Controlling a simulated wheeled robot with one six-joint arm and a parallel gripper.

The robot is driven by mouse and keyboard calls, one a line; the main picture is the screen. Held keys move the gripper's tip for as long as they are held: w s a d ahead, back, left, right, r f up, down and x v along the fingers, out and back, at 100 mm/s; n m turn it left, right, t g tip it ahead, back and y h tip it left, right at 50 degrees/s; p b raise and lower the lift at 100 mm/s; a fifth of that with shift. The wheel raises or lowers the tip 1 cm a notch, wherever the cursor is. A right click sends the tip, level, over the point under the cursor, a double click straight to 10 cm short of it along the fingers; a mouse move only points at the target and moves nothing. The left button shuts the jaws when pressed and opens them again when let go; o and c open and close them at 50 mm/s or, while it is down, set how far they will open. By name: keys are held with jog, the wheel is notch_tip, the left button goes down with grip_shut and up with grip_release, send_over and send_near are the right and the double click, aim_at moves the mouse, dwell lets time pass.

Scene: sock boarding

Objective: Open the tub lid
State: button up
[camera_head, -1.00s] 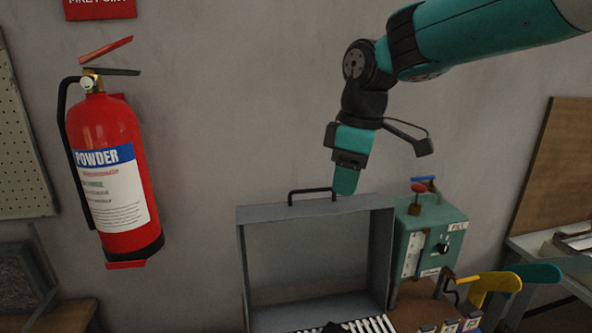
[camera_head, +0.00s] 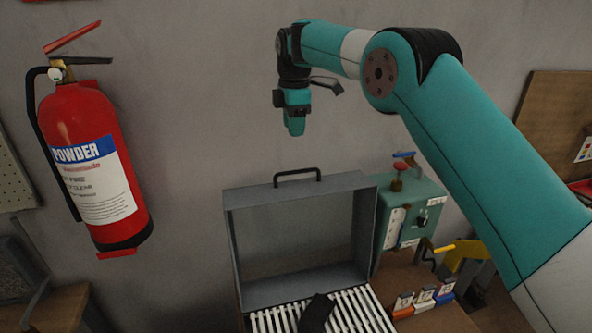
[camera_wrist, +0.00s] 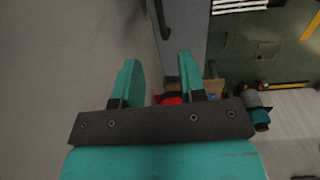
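The tub's grey lid (camera_head: 229,240) stands upright as a shallow open frame. A black handle (camera_head: 297,171) is on its top edge, and it also shows as a dark bar in the wrist view (camera_wrist: 158,18). White slats (camera_head: 268,319) lie in front of the lid's lower edge, with a dark cloth-like piece (camera_head: 316,312) on them. My gripper (camera_head: 295,131) is above the handle, apart from it. In the wrist view my gripper (camera_wrist: 159,72) has its two teal fingers spread with nothing held between them.
A green control box (camera_head: 425,208) with red and blue knobs stands just right of the lid. Small labelled blocks (camera_head: 423,297) are on the bench at the lower right. A red fire extinguisher (camera_head: 92,165) hangs on the wall at left.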

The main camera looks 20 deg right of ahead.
jog(key=f+p, duration=0.1)
jog(key=f, duration=0.3)
jog(key=f+p, duration=0.1)
jog(key=f, duration=0.3)
jog(key=f+p, duration=0.2)
jog(key=f, duration=0.2)
jog(key=shift+w, duration=0.25)
jog(key=shift+c, duration=0.3)
grip_shut()
